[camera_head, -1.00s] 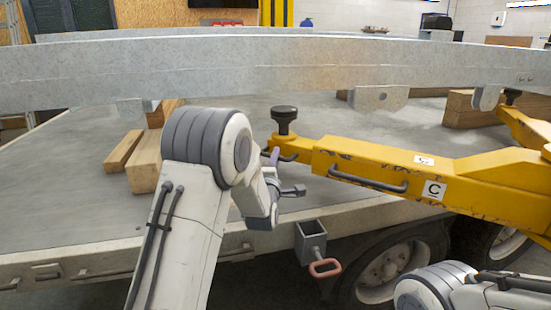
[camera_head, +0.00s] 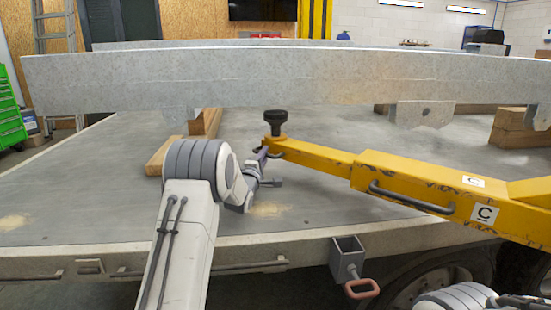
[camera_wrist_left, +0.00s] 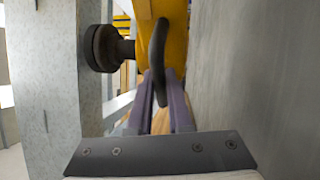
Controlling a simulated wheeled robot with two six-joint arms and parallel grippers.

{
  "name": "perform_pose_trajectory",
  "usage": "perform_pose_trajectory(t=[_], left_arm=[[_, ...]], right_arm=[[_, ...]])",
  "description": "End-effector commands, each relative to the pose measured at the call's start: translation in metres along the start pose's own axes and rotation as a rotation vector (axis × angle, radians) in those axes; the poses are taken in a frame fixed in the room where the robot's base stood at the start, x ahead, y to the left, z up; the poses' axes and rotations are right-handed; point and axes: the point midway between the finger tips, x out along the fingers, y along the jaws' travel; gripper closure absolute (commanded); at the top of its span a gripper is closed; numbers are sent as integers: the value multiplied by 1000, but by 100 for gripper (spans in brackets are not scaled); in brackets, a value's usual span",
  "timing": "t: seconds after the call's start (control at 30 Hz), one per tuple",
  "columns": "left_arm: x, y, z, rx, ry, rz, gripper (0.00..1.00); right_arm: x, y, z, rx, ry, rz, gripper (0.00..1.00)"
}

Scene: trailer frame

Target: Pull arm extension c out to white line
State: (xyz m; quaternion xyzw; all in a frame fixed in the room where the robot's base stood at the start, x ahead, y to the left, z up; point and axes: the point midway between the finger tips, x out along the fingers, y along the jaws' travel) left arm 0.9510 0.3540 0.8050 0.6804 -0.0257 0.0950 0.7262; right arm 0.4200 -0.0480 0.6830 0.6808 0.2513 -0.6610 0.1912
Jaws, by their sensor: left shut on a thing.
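The yellow arm extension c (camera_head: 312,159) sticks out leftward from its thicker yellow outer beam (camera_head: 415,180), which carries a "C" label. A black round knob (camera_head: 276,117) stands on the extension's outer end. My left gripper (camera_head: 262,160) is at that end, shut on the small dark end handle (camera_head: 277,155). In the left wrist view, its purple fingers (camera_wrist_left: 160,95) close around the handle (camera_wrist_left: 157,45), beside the knob (camera_wrist_left: 103,48). I cannot make out a white line on the extension. My right gripper is out of view; only part of my right arm shows.
A long grey steel beam (camera_head: 200,82) spans above the grey trailer deck (camera_head: 80,190). Wooden blocks (camera_head: 165,158) lie behind my left arm. A grey bracket with a red loop handle (camera_head: 361,288) hangs at the deck's front edge. The deck's left side is clear.

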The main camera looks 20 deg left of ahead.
Motion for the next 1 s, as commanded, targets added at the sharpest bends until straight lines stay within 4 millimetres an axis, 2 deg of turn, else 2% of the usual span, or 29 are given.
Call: perform_pose_trajectory(t=[0.1, 0.43, 0.47, 0.5, 0.53, 0.87, 1.0], left_arm=[[2, 0, -8, -1, 5, 0, 100], [3, 0, -8, -1, 2, -1, 100], [3, 0, -8, -1, 2, -1, 79], [3, 0, -8, -1, 1, -1, 64], [3, 0, -7, -1, 1, -1, 53], [2, 0, -6, 0, -1, 0, 53], [-7, 1, -6, 1, -1, -2, 53]], right_arm=[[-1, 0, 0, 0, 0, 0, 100], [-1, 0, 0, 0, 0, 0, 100], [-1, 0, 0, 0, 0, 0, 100], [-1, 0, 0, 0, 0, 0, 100], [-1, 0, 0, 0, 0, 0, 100], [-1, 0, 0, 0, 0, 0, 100], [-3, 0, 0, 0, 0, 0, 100]])
